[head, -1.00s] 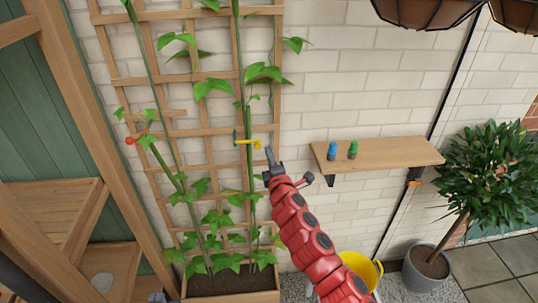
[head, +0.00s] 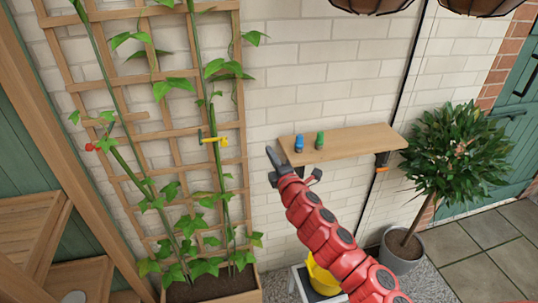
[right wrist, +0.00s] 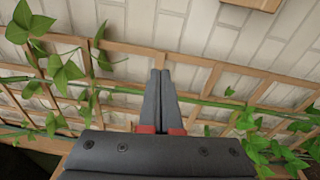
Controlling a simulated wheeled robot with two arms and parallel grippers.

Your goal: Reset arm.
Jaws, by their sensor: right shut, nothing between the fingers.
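My right gripper (head: 271,161) is in the middle of the head view, shut and empty, in front of the white brick wall. It is between the trellis and the left end of the wall shelf. In the right wrist view its two fingers (right wrist: 158,80) are pressed together, with the trellis and vine stems beyond them. My red right arm comes up from the lower right. My left gripper is not in view.
A wooden trellis (head: 172,74) with vines rises from a planter (head: 233,296). A yellow clip (head: 214,140) and a red clip (head: 90,147) are on it. The shelf (head: 357,139) holds a blue item (head: 299,143) and a green item (head: 320,140). A yellow bucket (head: 321,276) and a potted tree (head: 455,160) stand right.

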